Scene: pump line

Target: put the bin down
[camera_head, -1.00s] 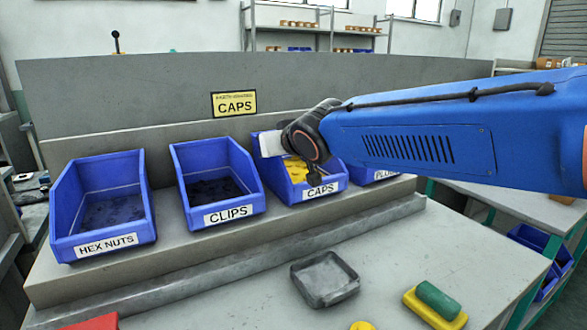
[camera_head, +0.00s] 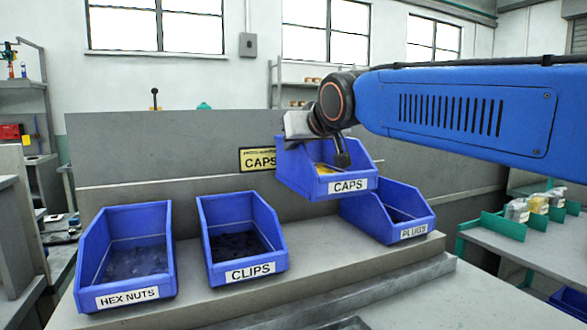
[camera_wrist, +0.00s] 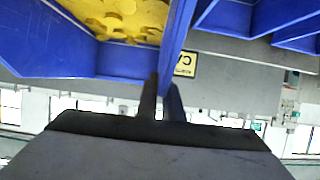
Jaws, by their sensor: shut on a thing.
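The blue caps bin (camera_head: 348,185), labelled CAPS and holding yellow caps (camera_head: 326,169), hangs in the air above the grey shelf (camera_head: 310,262). My gripper (camera_head: 340,150) is at its rim. In the wrist view my gripper (camera_wrist: 165,95) is shut on a wall of the caps bin (camera_wrist: 120,62), with the yellow caps (camera_wrist: 125,18) inside. The gap in the row below the bin, between the clips bin (camera_head: 240,242) and the plugs bin (camera_head: 395,215), is bare. The fingertips are partly hidden in the head view.
The hex nuts bin (camera_head: 128,255) stands at the left of the row. A yellow CAPS sign (camera_head: 257,160) is on the grey back panel (camera_head: 170,150), partly covered by the raised bin. A side bench (camera_head: 520,245) stands at the right.

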